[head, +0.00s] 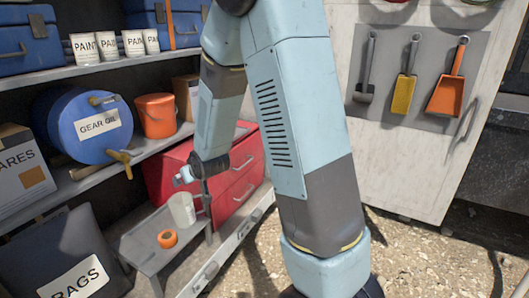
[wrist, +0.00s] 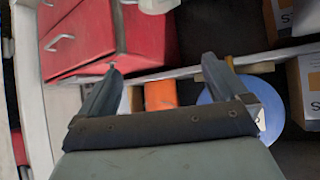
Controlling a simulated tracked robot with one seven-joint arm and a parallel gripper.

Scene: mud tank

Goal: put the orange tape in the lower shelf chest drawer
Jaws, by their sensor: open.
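The orange tape (head: 167,238) is a small roll lying on a low grey bench (head: 140,250) in the head view. The red chest (head: 168,168) stands behind it on the lower shelf, with two handled drawer fronts that look shut. The red chest also shows at upper left in the wrist view (wrist: 85,40). My gripper (head: 180,178) is above the bench, in front of the chest, higher than the tape and apart from it. In the wrist view my gripper (wrist: 160,65) has its fingers spread with nothing between them. The tape is not clearly visible there.
A white mug (head: 182,209) stands on the bench beside the tape, just below my gripper. An orange bucket (head: 156,116), a blue gear oil drum (head: 80,125) and a spares box (head: 25,180) fill the shelf. A rags bin (head: 60,250) stands left of the bench.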

